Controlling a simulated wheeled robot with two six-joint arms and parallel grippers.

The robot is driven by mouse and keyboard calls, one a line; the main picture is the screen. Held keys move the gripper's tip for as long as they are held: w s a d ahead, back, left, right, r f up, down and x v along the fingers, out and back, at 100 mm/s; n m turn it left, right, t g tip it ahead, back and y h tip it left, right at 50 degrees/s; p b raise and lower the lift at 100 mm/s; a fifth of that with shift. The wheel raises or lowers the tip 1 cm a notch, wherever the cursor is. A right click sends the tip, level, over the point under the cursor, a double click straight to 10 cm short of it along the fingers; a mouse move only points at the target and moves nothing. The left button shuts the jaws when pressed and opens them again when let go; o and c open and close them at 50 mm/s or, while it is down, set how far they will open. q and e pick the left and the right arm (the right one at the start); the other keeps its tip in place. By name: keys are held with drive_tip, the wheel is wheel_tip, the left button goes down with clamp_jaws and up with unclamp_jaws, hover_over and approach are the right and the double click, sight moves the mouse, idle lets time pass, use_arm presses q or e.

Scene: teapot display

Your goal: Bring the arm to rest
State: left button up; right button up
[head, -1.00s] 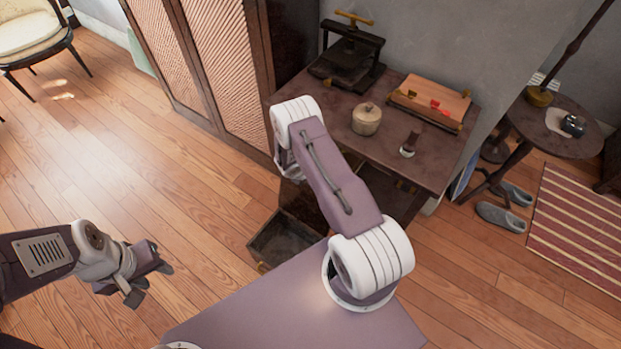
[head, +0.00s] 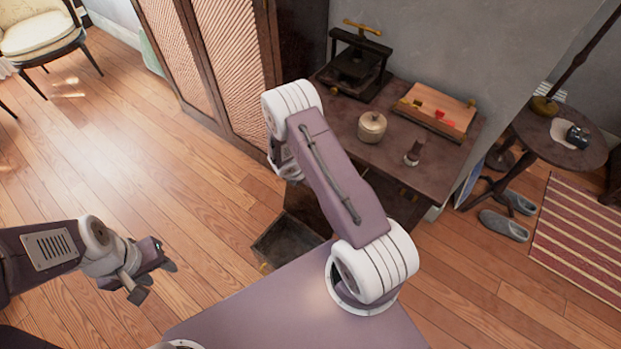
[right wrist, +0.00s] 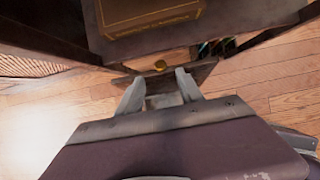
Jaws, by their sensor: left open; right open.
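My right arm (head: 335,180) rises from my body in the head view and bends at its white joint in front of the desk. Its gripper is hidden there. In the right wrist view the right gripper (right wrist: 160,90) is open, with its two pale fingers apart and nothing seen held. A small brass knob (right wrist: 160,65) shows just beyond the fingertips. My left gripper (head: 154,281) is open and empty over bare floor at the lower left of the head view.
An open drawer (head: 283,250) sticks out low from the dark desk (head: 445,174). On the desk are a press (head: 355,62), a lidded pot (head: 372,127), a wooden box (head: 438,108) and a small dark stamp-like object (head: 414,152). A tall cabinet (head: 230,60) stands to the left.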

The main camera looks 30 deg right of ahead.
idle(0.3)
drive_tip(key=w+r+m+t, duration=0.2)
drive_tip(key=w+r, duration=0.3)
drive_tip(key=r, duration=0.9)
drive_tip(key=s+a+r+m, duration=0.2)
drive_tip(key=s+r+m, duration=0.4)
drive_tip(key=r, duration=0.1)
drive_tip(key=s+a+m+g+y, duration=0.1)
drive_tip(key=s+a+m+y, duration=0.2)
drive_tip(key=s+a+m, duration=0.35)
drive_tip(key=s+a+m+g+y, duration=0.2)
drive_tip(key=s+a+m, duration=0.1)
drive_tip(key=s+m, duration=0.5)
wheel_tip(320, 180, up, 15)
drive_tip(key=p, duration=1.4)
drive_tip(key=shift+s, duration=0.45)
drive_tip(key=shift+f, duration=0.1)
